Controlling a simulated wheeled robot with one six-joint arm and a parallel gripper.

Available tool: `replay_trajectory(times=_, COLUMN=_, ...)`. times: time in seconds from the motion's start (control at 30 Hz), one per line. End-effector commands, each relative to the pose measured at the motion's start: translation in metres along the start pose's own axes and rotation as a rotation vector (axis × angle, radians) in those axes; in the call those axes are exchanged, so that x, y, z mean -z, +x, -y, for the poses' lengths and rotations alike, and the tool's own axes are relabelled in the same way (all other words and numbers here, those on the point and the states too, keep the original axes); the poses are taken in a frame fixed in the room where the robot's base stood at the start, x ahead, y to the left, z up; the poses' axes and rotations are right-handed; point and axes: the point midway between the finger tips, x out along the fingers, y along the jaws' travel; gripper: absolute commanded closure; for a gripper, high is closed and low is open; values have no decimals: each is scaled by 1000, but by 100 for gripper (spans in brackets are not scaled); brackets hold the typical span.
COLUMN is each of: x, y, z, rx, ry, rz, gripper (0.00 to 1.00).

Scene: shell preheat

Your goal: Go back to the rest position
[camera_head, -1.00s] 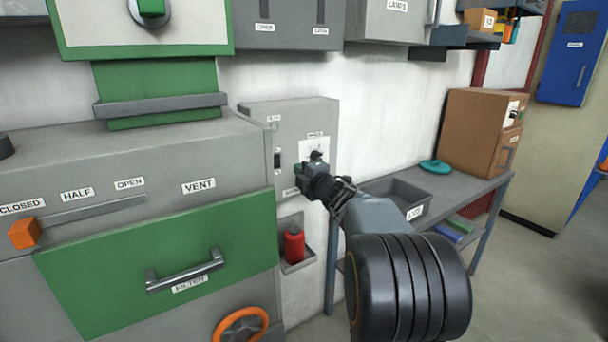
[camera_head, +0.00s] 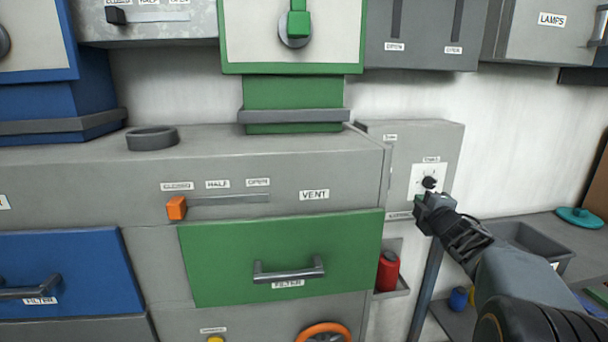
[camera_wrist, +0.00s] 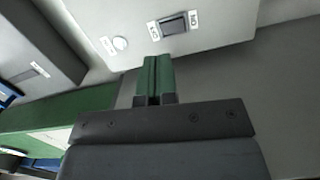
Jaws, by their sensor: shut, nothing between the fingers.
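My gripper (camera_head: 420,203) is shut and empty in the head view. It is in front of the grey control box (camera_head: 444,142), just below and left of a black knob (camera_head: 429,183) on a white dial plate. I cannot tell whether it touches the box.
A green filter drawer (camera_head: 215,262) with a bar handle is left of my gripper. A vent slider (camera_head: 177,208) is at CLOSED. A red bottle (camera_head: 387,271) stands in a holder below my gripper. A grey bin (camera_head: 525,240) is on the shelf at right.

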Motion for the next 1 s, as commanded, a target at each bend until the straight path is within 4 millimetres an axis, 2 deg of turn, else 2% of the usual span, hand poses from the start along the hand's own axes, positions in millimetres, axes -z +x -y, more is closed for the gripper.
replay_trajectory(times=0.07, x=-24, y=-6, z=27, rx=82, ry=144, rz=146, gripper=100)
replay_trajectory(times=0.13, x=-44, y=-22, z=53, rx=163, ry=315, rz=315, gripper=100)
replay_trajectory(times=0.23, x=-45, y=-60, z=87, rx=284, ry=587, rz=560, gripper=100)
replay_trajectory(times=0.37, x=-5, y=-126, z=126, rx=464, ry=909, rz=840, gripper=100)
replay_trajectory(times=0.4, x=13, y=-148, z=136, rx=525, ry=991, rz=915, gripper=100)
replay_trajectory(times=0.5, x=58, y=-196, z=152, rx=668, ry=1139, rz=1051, gripper=100)
replay_trajectory(times=0.6, x=99, y=-236, z=158, rx=792, ry=1221, rz=1122, gripper=100)
replay_trajectory(times=0.7, x=131, y=-265, z=156, rx=887, ry=1250, rz=1123, gripper=100)
replay_trajectory(times=0.8, x=152, y=-276, z=147, rx=916, ry=1247, rz=1056, gripper=100)
replay_trajectory(times=1.0, x=168, y=-277, z=134, rx=921, ry=1221, rz=978, gripper=100)
